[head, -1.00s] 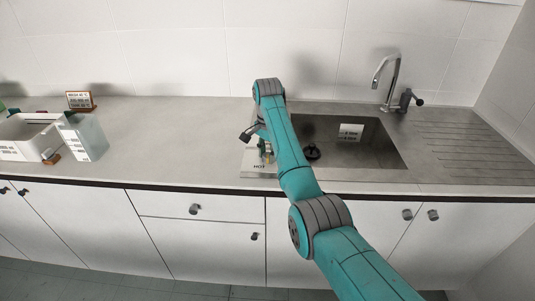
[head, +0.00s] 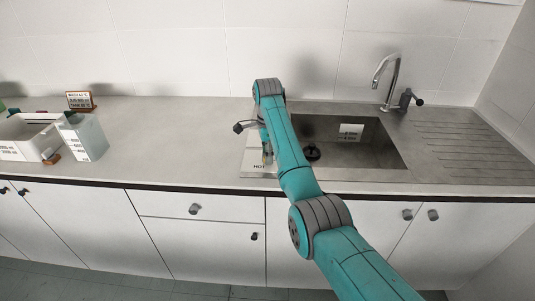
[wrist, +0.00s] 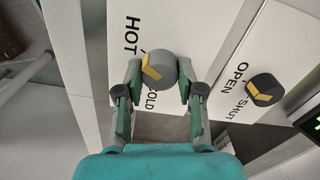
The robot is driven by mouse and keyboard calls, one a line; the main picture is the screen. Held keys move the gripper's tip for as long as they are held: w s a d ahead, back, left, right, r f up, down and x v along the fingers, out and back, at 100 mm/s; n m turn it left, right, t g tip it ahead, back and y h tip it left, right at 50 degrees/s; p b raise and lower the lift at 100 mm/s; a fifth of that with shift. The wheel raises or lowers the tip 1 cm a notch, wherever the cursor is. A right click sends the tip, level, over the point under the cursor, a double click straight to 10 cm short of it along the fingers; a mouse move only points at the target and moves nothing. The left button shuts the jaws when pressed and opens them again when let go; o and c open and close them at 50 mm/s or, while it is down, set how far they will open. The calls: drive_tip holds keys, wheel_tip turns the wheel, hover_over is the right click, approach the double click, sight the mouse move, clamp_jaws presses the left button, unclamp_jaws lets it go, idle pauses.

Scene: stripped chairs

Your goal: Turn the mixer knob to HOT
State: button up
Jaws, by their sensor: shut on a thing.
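The mixer knob (wrist: 168,68) is a round grey knob with a yellow pointer mark, on a white panel in the wrist view. The word HOT (wrist: 131,35) is at its upper left, and COLD (wrist: 151,104) is below it, partly covered. The yellow mark is on the knob's left side, between the two words. My gripper (wrist: 159,70) has a finger on each side of the knob and is shut on it. In the head view the white panel (head: 256,158) shows left of the sink, but my arm hides the knob.
A second dark knob (wrist: 264,90) with a yellow mark stands to the right, by the words OPEN and SHUT. The sink (head: 375,145) and faucet (head: 392,80) are to the right. The counter between is clear.

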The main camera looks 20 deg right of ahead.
idle(0.4)
drive_tip(key=o, duration=1.1)
drive_tip(key=shift+o, duration=0.2)
